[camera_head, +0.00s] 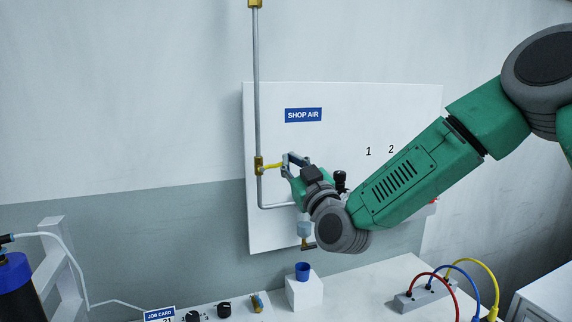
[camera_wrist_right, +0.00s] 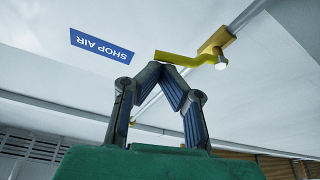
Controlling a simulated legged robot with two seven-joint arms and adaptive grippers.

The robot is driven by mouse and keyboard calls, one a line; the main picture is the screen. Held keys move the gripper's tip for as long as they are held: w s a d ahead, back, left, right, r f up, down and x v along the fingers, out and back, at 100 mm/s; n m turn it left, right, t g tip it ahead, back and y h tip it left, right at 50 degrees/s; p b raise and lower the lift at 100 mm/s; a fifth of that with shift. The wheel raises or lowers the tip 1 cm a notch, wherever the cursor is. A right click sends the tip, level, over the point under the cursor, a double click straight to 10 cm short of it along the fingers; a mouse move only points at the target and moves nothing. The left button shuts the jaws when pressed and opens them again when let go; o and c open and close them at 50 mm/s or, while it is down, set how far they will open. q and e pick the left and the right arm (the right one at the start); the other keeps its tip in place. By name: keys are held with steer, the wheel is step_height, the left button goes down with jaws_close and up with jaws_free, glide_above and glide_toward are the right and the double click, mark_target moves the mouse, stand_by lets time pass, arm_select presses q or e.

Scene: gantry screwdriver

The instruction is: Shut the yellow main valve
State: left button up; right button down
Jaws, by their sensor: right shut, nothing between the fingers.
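The yellow main valve has a brass body (camera_head: 259,166) on the vertical pipe at the left of the SHOP AIR panel. Its yellow handle (camera_head: 273,166) points right, roughly crosswise to that pipe. In the right wrist view the yellow handle (camera_wrist_right: 180,59) ends just above the fingertips, with the brass body (camera_wrist_right: 216,41) at its other end. My right gripper (camera_head: 287,162) is at the handle's free end. It is shut with its fingertips together (camera_wrist_right: 160,66) and nothing between them. Whether they touch the handle is unclear. My left gripper is not in view.
My right arm covers part of the white panel (camera_head: 345,95). Below stand a blue cup (camera_head: 302,271) on a white block (camera_head: 304,293), black knobs (camera_head: 224,310) and a socket block (camera_head: 425,293) with coloured cables. The wall left of the pipe is clear.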

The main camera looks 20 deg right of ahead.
steer(key=m, duration=0.1)
steer(key=f+m+h+b, duration=0.1)
steer(key=m, duration=0.1)
steer(key=m+b, duration=0.1)
steer(key=shift+a+f+m+h, duration=0.25)
steer(key=shift+a+m+h, duration=0.05)
steer(key=shift+m+h, duration=0.1)
steer(key=shift+d, duration=0.55)
steer(key=shift+a, duration=0.15)
